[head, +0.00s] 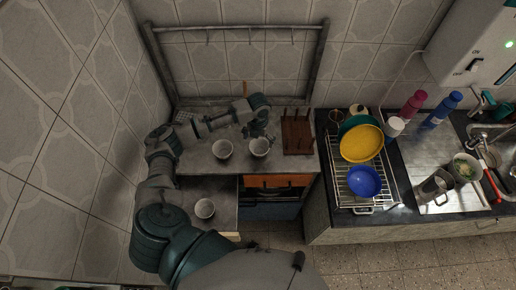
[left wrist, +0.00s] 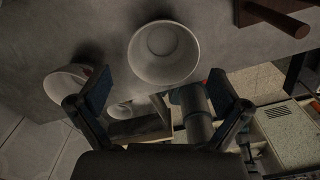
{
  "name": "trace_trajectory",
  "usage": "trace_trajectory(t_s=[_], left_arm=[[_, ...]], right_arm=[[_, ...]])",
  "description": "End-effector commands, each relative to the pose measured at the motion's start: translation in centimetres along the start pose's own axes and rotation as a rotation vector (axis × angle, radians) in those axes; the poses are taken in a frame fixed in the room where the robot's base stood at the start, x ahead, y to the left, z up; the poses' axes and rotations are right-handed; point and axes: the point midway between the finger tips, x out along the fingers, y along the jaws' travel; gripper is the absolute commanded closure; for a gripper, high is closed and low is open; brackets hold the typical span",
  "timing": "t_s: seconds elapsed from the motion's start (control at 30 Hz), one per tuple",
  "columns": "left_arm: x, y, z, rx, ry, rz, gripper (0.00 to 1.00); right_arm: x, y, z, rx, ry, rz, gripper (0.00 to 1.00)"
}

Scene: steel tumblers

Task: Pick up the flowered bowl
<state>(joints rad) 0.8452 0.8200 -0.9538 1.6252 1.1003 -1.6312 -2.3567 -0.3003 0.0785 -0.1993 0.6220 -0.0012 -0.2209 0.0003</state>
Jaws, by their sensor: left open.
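A white bowl (head: 260,147) stands upright on the grey counter. It shows from above in the left wrist view (left wrist: 165,52). A second white bowl (head: 222,149) stands to its left, also seen in the left wrist view (left wrist: 66,84). A third white bowl (head: 205,208) is on the lower surface in front. My left gripper (head: 262,132) is open and empty, just behind and above the first bowl. In the left wrist view its fingers (left wrist: 160,82) are spread, with that bowl ahead between them. My right gripper is not seen.
A wooden rack (head: 297,132) stands right of the bowls. A metal frame (head: 238,27) rises behind.

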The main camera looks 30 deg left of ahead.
Motion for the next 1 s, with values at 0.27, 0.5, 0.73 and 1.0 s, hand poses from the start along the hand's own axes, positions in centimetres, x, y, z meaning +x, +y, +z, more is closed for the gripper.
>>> trace_trajectory(t_s=[0.27, 0.5, 0.73, 1.0], left_arm=[[2.4, -0.2, 0.1, 0.0, 0.001, 0.002, 0.0], [5.9, 0.4, 0.4, 0.001, 0.001, -0.001, 0.0], [6.2, 0.5, 0.4, 0.001, -0.001, -0.001, 0.0], [6.2, 0.3, 0.4, 0.001, -0.001, 0.0, 0.54]], right_arm=[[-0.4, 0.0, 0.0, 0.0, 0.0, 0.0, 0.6], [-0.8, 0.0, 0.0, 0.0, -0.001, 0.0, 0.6], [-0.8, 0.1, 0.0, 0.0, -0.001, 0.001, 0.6], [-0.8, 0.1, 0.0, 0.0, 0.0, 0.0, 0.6]])
